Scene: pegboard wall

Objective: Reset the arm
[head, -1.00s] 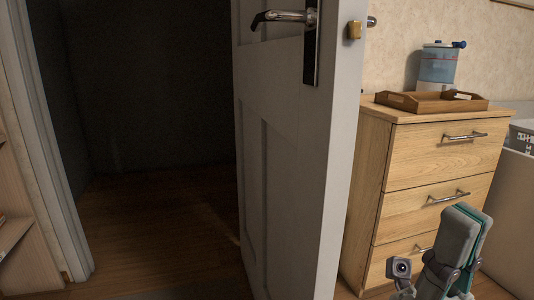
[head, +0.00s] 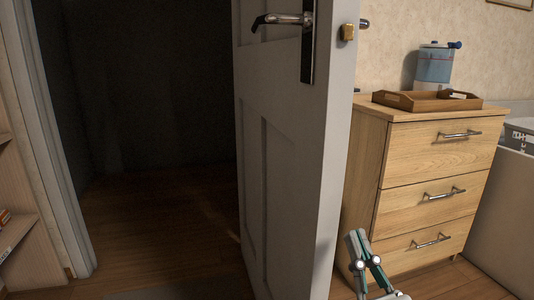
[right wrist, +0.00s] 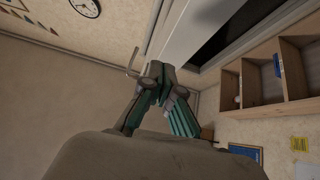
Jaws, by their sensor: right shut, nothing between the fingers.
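My right gripper (head: 358,238) is at the bottom of the head view, in front of the wooden drawer cabinet and just right of the door's edge. Its fingers point up, are closed together and hold nothing. In the right wrist view its fingertips (right wrist: 156,72) meet, with nothing between them. My left gripper is not in view.
A white door (head: 298,150) with a metal handle (head: 282,19) stands open on a dark space. Right of it is a drawer cabinet (head: 432,160) bearing a tray (head: 424,102) and a blue-and-white dispenser (head: 434,66). The right wrist view shows a wall shelf (right wrist: 266,98) and a clock (right wrist: 85,7).

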